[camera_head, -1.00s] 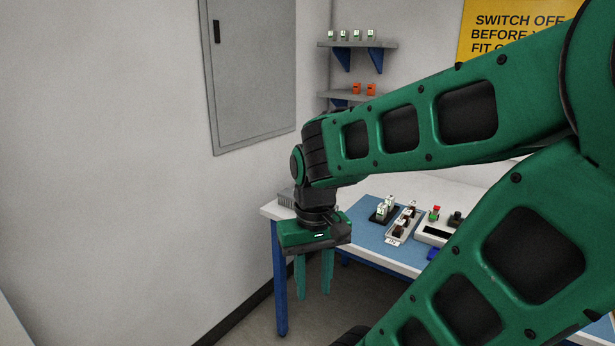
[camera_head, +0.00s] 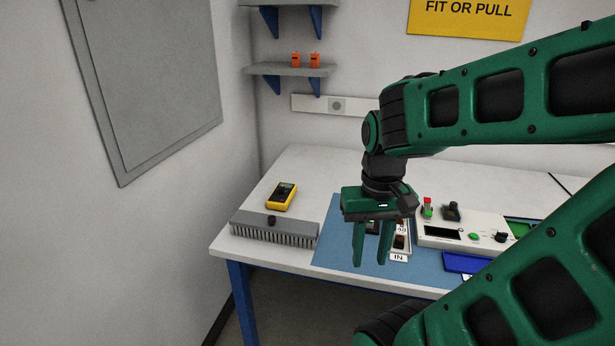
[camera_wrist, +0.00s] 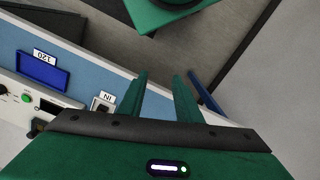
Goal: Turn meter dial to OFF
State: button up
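A yellow handheld meter (camera_head: 281,197) with a dark face lies on the white table at the back left, behind a grey finned block. Its dial is too small to read from here. My gripper (camera_head: 371,262) is open and empty, pointing down in front of the blue mat, well to the right of the meter. In the wrist view my two green fingers (camera_wrist: 160,92) stand apart with nothing between them. The meter is not in the wrist view.
The grey finned block (camera_head: 274,229) with a black knob stands between the table's front edge and the meter. A blue mat (camera_head: 337,240) holds modules and a white control panel (camera_head: 462,232). A blue tray (camera_wrist: 42,70) shows in the wrist view. White tabletop around the meter is free.

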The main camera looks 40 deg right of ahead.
jog(key=shift+w+a, duration=0.2)
jog(key=shift+w, duration=0.4)
jog(key=shift+o, duration=0.9)
jog(key=shift+s+r, duration=0.2)
jog(key=shift+s, duration=0.15)
jog(key=m+t+h, duration=0.3)
jog(key=m+h, duration=0.1)
jog(key=m, duration=0.2)
send_over(280, 187)
jog(key=s+a, duration=0.3)
jog(key=a, duration=0.1)
jog(key=f, duration=0.1)
jog(key=x, duration=1)
jog(key=shift+d, duration=0.1)
